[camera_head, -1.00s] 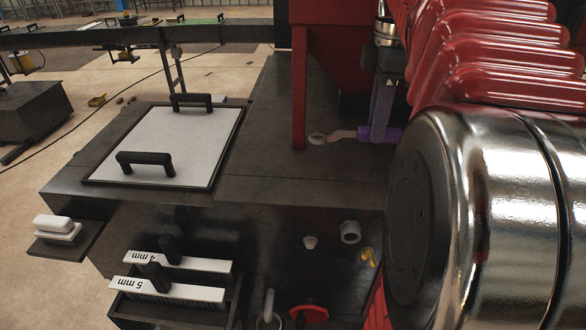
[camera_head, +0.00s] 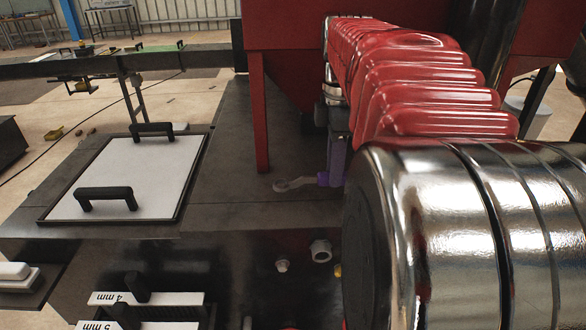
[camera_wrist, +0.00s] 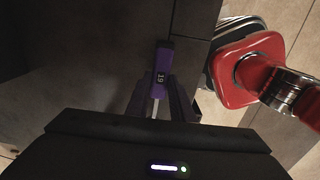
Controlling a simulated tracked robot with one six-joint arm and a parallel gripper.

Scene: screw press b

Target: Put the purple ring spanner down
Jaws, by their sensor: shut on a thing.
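My gripper (camera_wrist: 167,100) is shut on the purple ring spanner, whose purple handle end (camera_wrist: 162,70) is marked 19 in the wrist view. In the head view the spanner's grey ring end (camera_head: 293,184) points left from the purple fingers of my gripper (camera_head: 335,165). The spanner looks roughly level, low over the dark bench top (camera_head: 215,185). I cannot tell whether it touches the bench. My own arm hides the area to the right of the gripper.
A red machine leg (camera_head: 260,125) stands behind and left of the spanner. A white panel with black handles (camera_head: 130,180) lies to the left. Labelled holders (camera_head: 145,297) and a grey nut-like part (camera_head: 321,250) are in front. Bare bench top lies between panel and spanner.

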